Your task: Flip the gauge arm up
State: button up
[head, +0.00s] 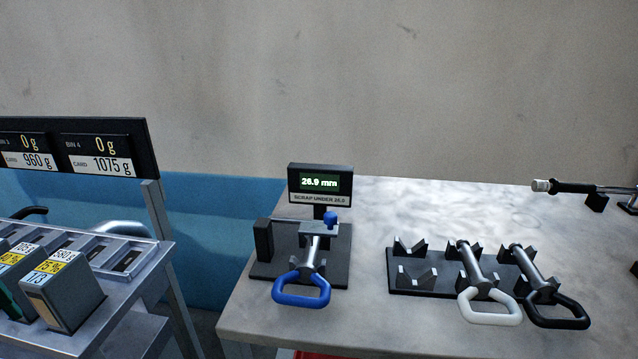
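The gauge stands on a dark base plate (335,281) near the left of the grey table. Its display (319,182) reads 26.9 mm, with a label "SCRAP UNDER" and a number below it. The gauge arm (316,229) is a short grey bar with a blue knob (331,217). It appears to lie flat across the shaft of a blue-handled tool (301,297) set in the gauge. The blue loop handle points toward the front edge. My gripper is not in view.
A black rack (407,292) to the right holds a white-handled tool (490,316) and a black-handled tool (556,321); its left cradles are empty. A dark rod-like device (570,187) sits at the back right. Weighing bins with boxes (64,291) stand at left, across a gap.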

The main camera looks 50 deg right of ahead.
aim_at(329, 227)
jog(key=k+l+z, duration=0.1)
jog(key=k+l, duration=0.2)
jog(key=k+l+z, duration=0.15)
jog(key=k+l, duration=0.15)
jog(key=l, duration=0.2)
jog(key=k+l+z, duration=0.1)
jog(key=k+l, duration=0.2)
jog(key=l, duration=0.15)
